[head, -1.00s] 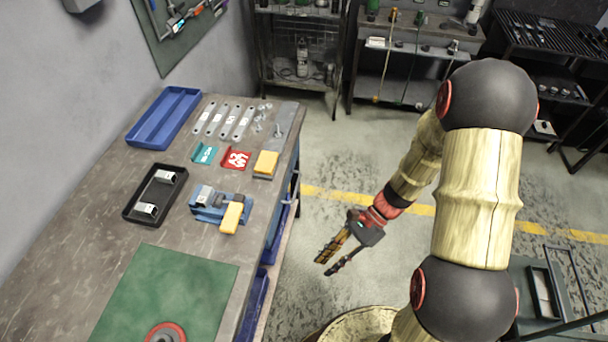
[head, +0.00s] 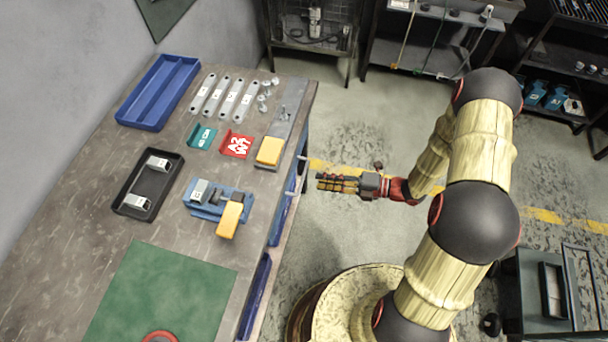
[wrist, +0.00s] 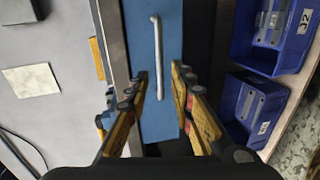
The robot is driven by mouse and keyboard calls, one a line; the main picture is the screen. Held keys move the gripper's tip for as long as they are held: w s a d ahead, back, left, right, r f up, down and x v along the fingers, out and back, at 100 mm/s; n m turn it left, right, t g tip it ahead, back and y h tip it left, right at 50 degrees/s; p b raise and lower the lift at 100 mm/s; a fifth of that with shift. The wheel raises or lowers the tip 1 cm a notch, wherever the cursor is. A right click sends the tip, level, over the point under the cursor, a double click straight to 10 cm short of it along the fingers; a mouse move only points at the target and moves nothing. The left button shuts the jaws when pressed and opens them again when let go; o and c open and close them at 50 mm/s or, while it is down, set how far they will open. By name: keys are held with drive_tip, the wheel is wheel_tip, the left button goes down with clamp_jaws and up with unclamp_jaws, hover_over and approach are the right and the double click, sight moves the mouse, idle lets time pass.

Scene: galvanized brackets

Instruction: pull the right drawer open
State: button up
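A blue drawer front (wrist: 171,60) with a pale bar handle (wrist: 157,50) faces me in the wrist view, close against the bench's edge strip. It looks shut. My gripper (wrist: 161,82) is open, with one finger on each side of the handle's lower part; I see gaps between fingers and bar and cannot tell how deep they reach.
The workbench (head: 85,215) carries a blue tray (head: 138,121), a black tray (head: 118,205), a blue vise-like fixture (head: 197,212), brackets and a green mat (head: 160,300). Blue bins (wrist: 248,143) sit on a shelf beside the drawer. Open floor lies right of the bench.

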sight(303, 177)
drive_tip(key=shift+b+x, duration=1.1)
drive_tip(key=shift+x, duration=2.75)
drive_tip(key=shift+s, duration=0.1)
drive_tip(key=c, duration=0.3)
clamp_jaws()
